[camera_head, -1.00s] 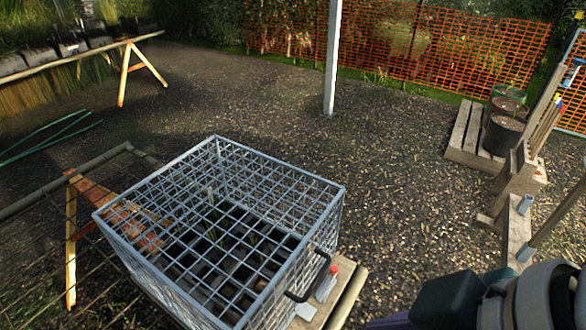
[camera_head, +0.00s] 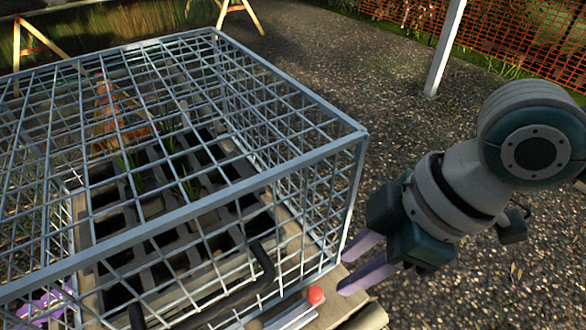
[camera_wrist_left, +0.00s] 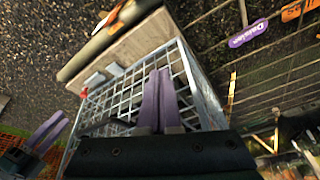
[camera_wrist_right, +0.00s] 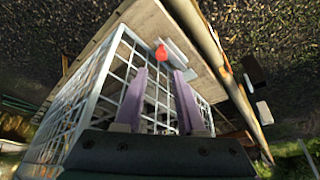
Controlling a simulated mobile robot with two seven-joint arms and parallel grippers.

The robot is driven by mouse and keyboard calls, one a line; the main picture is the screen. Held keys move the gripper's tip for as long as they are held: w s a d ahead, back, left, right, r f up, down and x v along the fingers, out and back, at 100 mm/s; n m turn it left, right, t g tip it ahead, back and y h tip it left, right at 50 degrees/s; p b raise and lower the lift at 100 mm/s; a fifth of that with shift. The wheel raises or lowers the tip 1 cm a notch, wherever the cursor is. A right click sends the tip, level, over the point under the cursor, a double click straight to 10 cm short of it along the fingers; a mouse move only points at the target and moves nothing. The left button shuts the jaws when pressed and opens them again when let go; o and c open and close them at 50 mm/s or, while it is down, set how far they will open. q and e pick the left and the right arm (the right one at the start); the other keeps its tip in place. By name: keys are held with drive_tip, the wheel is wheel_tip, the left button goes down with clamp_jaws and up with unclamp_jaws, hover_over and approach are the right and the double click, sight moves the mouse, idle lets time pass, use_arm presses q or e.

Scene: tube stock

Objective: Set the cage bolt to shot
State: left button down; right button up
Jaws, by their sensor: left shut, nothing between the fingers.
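The wire cage (camera_head: 362,140) fills the left and middle of the head view, with a black handle (camera_head: 262,262) on its near side. The cage bolt's red knob (camera_head: 315,296) sits low by the cage's near right corner, beside a pale metal bar (camera_head: 285,316). The knob also shows in the right wrist view (camera_wrist_right: 162,56). My right gripper (camera_head: 342,268) is open and empty, its purple fingers pointing towards the knob. Whether it touches cannot be told. My left gripper (camera_wrist_left: 157,72) is shut and empty, in front of the mesh in its wrist view. Whether the bolt is shot is unclear.
The cage stands on a wooden board (camera_head: 345,308). Dark cell trays with small plants (camera_head: 185,185) show inside it. A pale post (camera_head: 445,48) and orange mesh fence (camera_head: 500,40) stand behind. The gravel between the cage and post is open.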

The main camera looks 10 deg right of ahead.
sight(316, 293)
drive_tip(key=b+x, duration=0.2)
drive_tip(key=x, duration=0.6)
drive_tip(key=shift+a+f, duration=0.15)
drive_tip(key=shift+f, duration=0.1)
drive_tip(key=shift+s, duration=0.1)
clamp_jaws()
idle(0.4)
idle(0.5)
